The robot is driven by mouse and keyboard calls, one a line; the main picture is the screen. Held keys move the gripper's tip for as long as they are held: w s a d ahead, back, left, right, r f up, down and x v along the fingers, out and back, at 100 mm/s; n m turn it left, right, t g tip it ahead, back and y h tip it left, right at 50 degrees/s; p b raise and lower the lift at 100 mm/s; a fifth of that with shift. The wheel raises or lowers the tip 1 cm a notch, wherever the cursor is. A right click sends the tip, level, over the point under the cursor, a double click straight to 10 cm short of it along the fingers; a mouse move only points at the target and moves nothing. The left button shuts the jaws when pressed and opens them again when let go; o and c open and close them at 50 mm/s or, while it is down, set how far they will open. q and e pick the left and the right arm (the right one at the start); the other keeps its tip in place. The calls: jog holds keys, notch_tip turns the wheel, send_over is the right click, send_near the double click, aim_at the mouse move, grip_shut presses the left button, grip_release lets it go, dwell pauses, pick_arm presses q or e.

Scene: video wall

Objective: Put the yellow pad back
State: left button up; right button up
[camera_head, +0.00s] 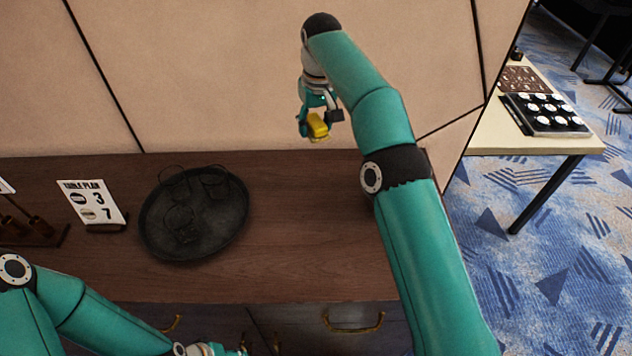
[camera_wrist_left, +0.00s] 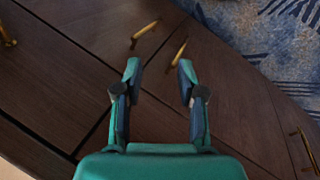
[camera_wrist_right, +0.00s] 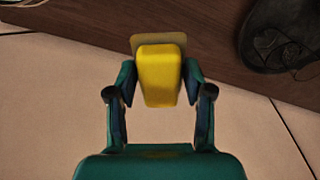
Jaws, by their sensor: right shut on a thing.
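The yellow pad (camera_head: 318,125) is a small yellow block with a tan, flat plate at its far end. In the right wrist view the yellow pad (camera_wrist_right: 158,75) sits between the two fingers. My right gripper (camera_head: 321,120) is shut on it and holds it up in front of the beige panel, above the back edge of the dark wooden cabinet top (camera_head: 300,230). My left gripper (camera_wrist_left: 159,80) is open and empty, low by the cabinet's drawer fronts. In the head view it is partly cut off at the bottom edge.
A round black tray (camera_head: 232,232) with wire-like holders lies on the cabinet top. A "TABLE PLAN 3 7" sign (camera_head: 92,203) and a wooden rack (camera_head: 35,232) stand to its left. A side table (camera_head: 560,143) at right bears a tray of white round items (camera_head: 545,113). The cabinet top's right part is clear.

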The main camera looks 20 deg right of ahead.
jog(key=b, duration=0.3)
send_over(315, 184)
notch_tip(315, 184, down, 7)
jog(key=f, duration=0.6)
jog(key=shift+s+f, duration=0.25)
jog(key=shift+f, duration=2.85)
jog(key=o, duration=1.1)
jog(key=shift+f, duration=0.15)
